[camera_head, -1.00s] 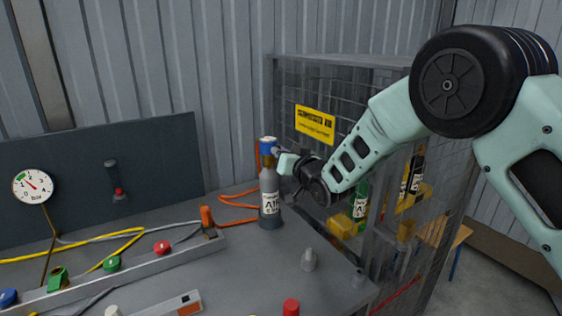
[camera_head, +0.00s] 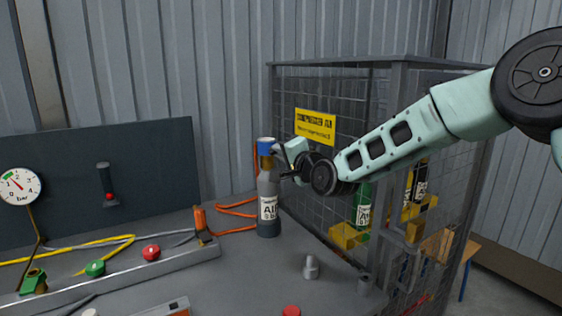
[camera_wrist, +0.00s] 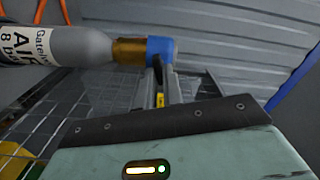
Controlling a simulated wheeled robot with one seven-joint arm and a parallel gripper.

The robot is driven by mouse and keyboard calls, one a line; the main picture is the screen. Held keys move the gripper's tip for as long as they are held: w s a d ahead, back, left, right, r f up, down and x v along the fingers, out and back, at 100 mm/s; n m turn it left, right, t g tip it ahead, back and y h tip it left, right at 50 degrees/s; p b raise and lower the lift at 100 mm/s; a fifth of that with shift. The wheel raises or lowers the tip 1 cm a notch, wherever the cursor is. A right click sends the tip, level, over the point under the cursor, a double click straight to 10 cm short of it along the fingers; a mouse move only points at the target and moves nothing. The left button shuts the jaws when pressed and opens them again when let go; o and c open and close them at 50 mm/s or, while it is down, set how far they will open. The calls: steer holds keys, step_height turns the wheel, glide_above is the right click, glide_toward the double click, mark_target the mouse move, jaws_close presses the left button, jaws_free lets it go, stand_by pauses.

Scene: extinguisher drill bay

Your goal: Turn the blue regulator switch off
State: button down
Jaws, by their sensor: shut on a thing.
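The blue regulator switch (camera_head: 266,146) is the blue cap on the brass neck of a grey air bottle (camera_head: 268,200). The bottle stands upright on the bench beside the wire cage. My gripper (camera_head: 280,150) reaches it from the right and is shut on the blue cap. In the wrist view the blue cap (camera_wrist: 162,50) lies at the tips of my fingers (camera_wrist: 158,72), and the bottle (camera_wrist: 60,47) extends to the left. One finger hides part of the cap. I cannot tell which setting the switch is at.
A wire cage (camera_head: 330,100) with more bottles stands right behind the bottle. A bench rail (camera_head: 130,272) with green and red knobs runs at the left. A pressure gauge (camera_head: 20,186) hangs on the dark panel. A grey peg (camera_head: 311,267) stands at the front.

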steer(key=shift+f+m+b, duration=0.1)
steer(key=shift+m+b, duration=0.95)
steer(key=shift+m, duration=0.85)
steer(key=c, duration=1.5)
jaws_free()
steer(key=b+v, duration=0.1)
steer(key=v, duration=1.6)
steer(key=shift+s+d, duration=0.2)
